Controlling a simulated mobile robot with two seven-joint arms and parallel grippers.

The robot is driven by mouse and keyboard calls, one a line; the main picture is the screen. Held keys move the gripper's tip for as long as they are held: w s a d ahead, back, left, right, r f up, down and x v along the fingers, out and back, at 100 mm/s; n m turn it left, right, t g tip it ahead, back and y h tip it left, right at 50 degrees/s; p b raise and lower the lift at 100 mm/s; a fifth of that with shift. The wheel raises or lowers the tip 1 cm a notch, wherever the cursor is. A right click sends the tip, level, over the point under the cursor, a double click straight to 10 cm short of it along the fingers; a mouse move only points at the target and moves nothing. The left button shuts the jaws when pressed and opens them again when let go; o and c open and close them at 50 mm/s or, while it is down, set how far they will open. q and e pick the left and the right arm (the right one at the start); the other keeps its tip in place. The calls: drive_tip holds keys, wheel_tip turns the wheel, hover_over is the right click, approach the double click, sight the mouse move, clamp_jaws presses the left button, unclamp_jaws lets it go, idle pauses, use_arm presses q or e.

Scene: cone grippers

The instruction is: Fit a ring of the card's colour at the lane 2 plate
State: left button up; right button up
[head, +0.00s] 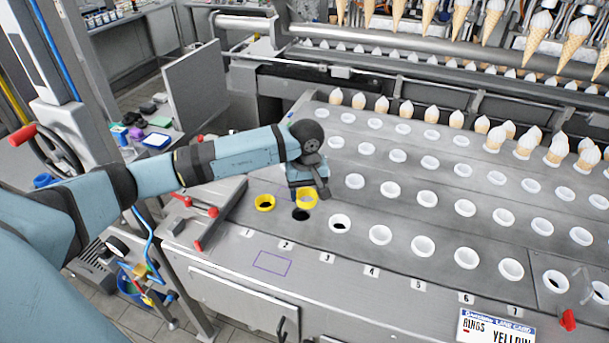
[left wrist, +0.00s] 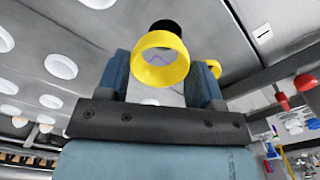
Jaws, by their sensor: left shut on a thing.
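My left gripper (head: 306,188) is shut on a yellow ring (head: 309,204), which it holds just above and behind the dark, bare lane 2 hole (head: 300,215). In the left wrist view the held ring (left wrist: 160,80) sits between the two fingers, with the black hole (left wrist: 168,26) beyond it, partly covered by the ring. The ring appears apart from the plate. The card (head: 495,327) at the front right reads RINGS YELLOW. The lane 2 label (head: 286,245) is in front of the hole. My right gripper is not in view.
A yellow ring (head: 264,203) sits in the lane 1 hole, close left of the held one. A white ring (head: 339,224) sits at lane 3, and more white rings fill the other holes. Red-knobbed levers (head: 212,212) stand at the left edge. Filled cones stand at the back.

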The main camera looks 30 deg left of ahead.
use_arm(q)
drive_tip(key=shift+w+a+r+n, duration=0.1)
drive_tip(key=shift+a+n, duration=0.35)
drive_tip(key=shift+a, duration=0.1)
drive_tip(key=shift+w+a+r+n, duration=0.1)
drive_tip(key=shift+a+n, duration=0.35)
drive_tip(key=shift+a, duration=0.1)
drive_tip(key=shift+w+f, duration=0.1)
drive_tip(key=shift+f, duration=0.05)
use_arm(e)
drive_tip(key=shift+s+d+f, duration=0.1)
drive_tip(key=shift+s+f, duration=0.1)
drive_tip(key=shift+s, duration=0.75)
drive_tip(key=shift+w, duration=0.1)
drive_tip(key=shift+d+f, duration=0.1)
use_arm(q)
wheel_tip(320, 180, down, 6)
drive_tip(key=b, duration=0.5)
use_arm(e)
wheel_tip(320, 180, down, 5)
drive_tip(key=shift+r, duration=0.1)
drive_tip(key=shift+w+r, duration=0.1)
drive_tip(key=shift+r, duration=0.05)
